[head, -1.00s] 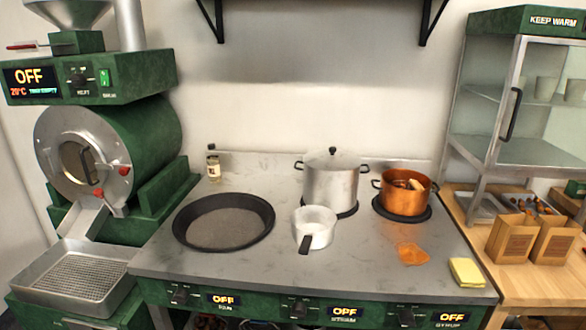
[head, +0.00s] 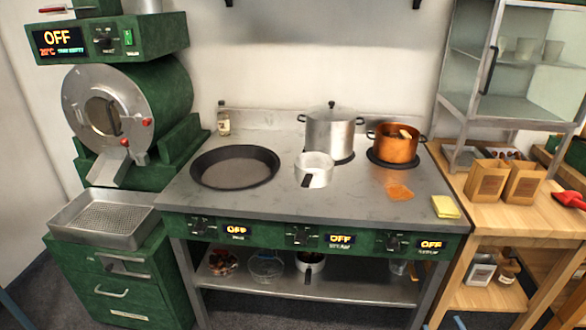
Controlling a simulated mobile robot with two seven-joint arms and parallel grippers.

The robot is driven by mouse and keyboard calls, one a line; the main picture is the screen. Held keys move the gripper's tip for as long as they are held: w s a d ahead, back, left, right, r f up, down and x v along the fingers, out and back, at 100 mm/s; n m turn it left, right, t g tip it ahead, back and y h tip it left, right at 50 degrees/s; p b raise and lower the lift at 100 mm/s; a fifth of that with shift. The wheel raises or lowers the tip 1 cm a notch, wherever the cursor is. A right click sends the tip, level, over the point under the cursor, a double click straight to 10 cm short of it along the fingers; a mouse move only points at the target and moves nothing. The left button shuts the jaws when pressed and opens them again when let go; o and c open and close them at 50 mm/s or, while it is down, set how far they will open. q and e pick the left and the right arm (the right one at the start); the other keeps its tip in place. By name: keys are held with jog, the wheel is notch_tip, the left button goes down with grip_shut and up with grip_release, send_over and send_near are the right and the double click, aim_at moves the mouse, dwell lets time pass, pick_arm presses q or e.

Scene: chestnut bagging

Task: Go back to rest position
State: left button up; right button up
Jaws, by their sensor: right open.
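Only a small tip of my right gripper (head: 460,323) shows at the bottom edge of the head view, in front of the lower shelf's right end. The rest of it is cut off by the frame. It touches nothing that I can see, and I see nothing held. My left gripper is not in view. The steel worktop (head: 330,205) with its pans stands in front of me, clear of both arms.
On the worktop are a black pan (head: 235,168), a white saucepan (head: 314,168), a steel pot (head: 330,132), a copper pot (head: 396,145) and a yellow sponge (head: 445,207). The green roaster (head: 180,95) is left. Paper bags (head: 487,181) and a red scoop (head: 570,199) are on the wooden table (head: 500,223).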

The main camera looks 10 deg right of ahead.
jog(key=s+a+f+m+g+y, duration=0.15)
jog(key=s+m, duration=0.25)
jog(key=m, duration=0.4)
jog(key=s+a+f+m+g, duration=0.2)
jog(key=s+f+m+g, duration=0.1)
jog(key=m, duration=0.6)
jog(key=s+a+f+m+g+y, duration=0.1)
jog(key=s+a+f+m+g, duration=0.2)
jog(key=m, duration=0.5)
jog(key=s+a+r+m+y, duration=0.1)
jog(key=s+a+r+m, duration=0.1)
jog(key=a+m, duration=0.45)
jog(key=s+a+r+m+y, duration=0.1)
jog(key=a+m+y, duration=0.1)
jog(key=a+m, duration=0.45)
pick_arm(q)
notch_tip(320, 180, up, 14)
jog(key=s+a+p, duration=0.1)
jog(key=p, duration=1.7)
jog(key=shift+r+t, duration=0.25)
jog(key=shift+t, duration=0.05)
pick_arm(e)
notch_tip(320, 180, up, 15)
jog(key=n, duration=0.2)
jog(key=shift+s+a+f, duration=0.15)
jog(key=shift+s+a, duration=0.2)
jog(key=shift+s, duration=0.1)
